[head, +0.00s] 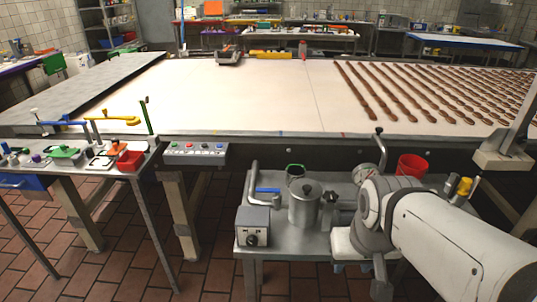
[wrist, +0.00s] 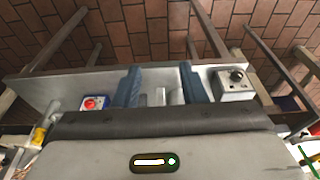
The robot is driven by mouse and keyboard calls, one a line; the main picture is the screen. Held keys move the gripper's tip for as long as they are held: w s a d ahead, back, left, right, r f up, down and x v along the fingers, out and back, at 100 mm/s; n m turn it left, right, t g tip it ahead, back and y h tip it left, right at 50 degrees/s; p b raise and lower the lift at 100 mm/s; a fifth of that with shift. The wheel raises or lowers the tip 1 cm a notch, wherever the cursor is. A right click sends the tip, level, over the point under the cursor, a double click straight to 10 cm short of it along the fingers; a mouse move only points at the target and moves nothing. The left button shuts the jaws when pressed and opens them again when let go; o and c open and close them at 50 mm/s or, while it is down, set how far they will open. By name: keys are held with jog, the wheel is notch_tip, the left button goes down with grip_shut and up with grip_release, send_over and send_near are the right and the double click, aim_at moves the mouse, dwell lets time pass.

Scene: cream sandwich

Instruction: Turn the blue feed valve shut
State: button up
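A blue lever handle (head: 267,190) sits on a grey bent pipe (head: 252,183) at the back left of the small steel table (head: 280,240). Another blue bar (head: 62,123) shows beside a yellow one at the left table; I cannot tell which is the feed valve. My gripper (head: 352,267) points down at the small table's front, right of and apart from the pipe; my arm partly hides it. In the wrist view my gripper (wrist: 160,86) has two blue fingers spread wide. Nothing is seen held between them. The blue lever is not clear there.
A lidded steel pot (head: 305,205), a grey box with a black knob (head: 252,226), a dial gauge (head: 366,173) and a red bucket (head: 411,166) crowd the small table. A red button on a blue base (wrist: 95,103) shows in the wrist view. The large conveyor (head: 260,95) lies behind.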

jog(key=w+a+r+m+y+p, duration=0.1)
jog(key=w+a+r+m+p, duration=0.25)
jog(key=w, duration=0.55)
jog(key=m+g+y+p, duration=0.3)
jog(key=m+p, duration=0.2)
jog(key=m, duration=1)
send_over(262, 189)
jog(key=d, duration=0.4)
jog(key=shift+n, duration=0.25)
jog(key=f, duration=0.6)
jog(key=shift+s, duration=0.2)
jog(key=shift+w+a+f, duration=0.1)
jog(key=shift+a+f, duration=0.05)
jog(key=shift+f, duration=0.2)
jog(key=p+x, duration=0.1)
jog(key=x, duration=0.6)
jog(key=shift+w+a, duration=0.1)
jog(key=shift+a, duration=0.05)
